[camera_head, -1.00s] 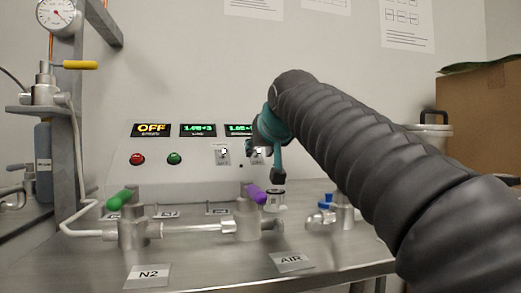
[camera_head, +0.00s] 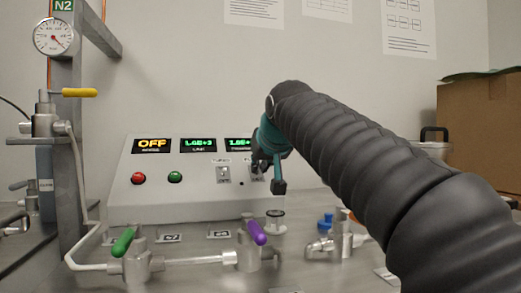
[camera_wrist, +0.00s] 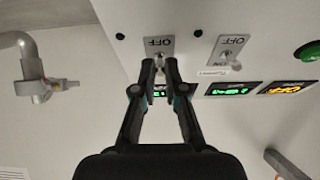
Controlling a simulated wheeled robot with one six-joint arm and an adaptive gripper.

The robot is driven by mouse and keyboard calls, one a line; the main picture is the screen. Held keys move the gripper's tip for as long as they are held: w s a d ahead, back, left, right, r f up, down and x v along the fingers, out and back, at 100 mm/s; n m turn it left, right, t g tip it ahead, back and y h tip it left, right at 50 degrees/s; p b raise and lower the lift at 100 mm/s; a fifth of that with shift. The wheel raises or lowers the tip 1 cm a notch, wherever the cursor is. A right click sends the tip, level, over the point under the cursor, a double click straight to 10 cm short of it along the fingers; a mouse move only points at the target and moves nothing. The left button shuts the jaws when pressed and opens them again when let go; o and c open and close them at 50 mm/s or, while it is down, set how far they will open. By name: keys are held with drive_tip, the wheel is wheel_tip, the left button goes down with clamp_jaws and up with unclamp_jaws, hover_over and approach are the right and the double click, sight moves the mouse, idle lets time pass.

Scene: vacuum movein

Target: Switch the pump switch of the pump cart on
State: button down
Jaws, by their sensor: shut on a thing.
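The pump cart's sloped control panel (camera_head: 130,205) stands at the centre of the head view, with two small switch plates. My gripper (camera_head: 262,168) is at the right-hand switch plate, partly covering it. In the wrist view, which shows the panel upside down, my gripper's fingertips (camera_wrist: 160,66) are close together on the lever of that switch, just beside its plate (camera_wrist: 159,46) marked OFF. The lever is mostly hidden between the tips, so its position cannot be told. The other switch plate (camera_wrist: 229,47), also marked OFF, is free; it shows in the head view (camera_head: 223,174).
The orange OFF display (camera_head: 152,145), green displays (camera_head: 198,145), red button (camera_head: 138,178) and green button (camera_head: 175,177) are on the panel. Green (camera_head: 122,243) and purple (camera_head: 257,232) valve handles stand before it. A gauge post (camera_head: 72,130) is at left, a cardboard box (camera_head: 480,120) at right.

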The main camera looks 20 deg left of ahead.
drive_tip(key=shift+w+a+r+g+h+p, duration=0.15)
drive_tip(key=shift+r+g+h+p, duration=0.25)
drive_tip(key=shift+p, duration=0.9)
drive_tip(key=shift+w+a+r+g+h+p, duration=0.2)
drive_tip(key=shift+g+p, duration=0.3)
drive_tip(key=shift+p, duration=0.75)
drive_tip(key=shift+w+g+h+p, duration=0.15)
drive_tip(key=shift+g+h+p, duration=0.25)
drive_tip(key=shift+g+p, duration=0.15)
drive_tip(key=shift+g, duration=0.45)
drive_tip(key=c, duration=1.2)
unclamp_jaws()
drive_tip(key=shift+r, duration=0.1)
drive_tip(key=shift+v, duration=3.65)
drive_tip(key=shift+a, duration=0.1)
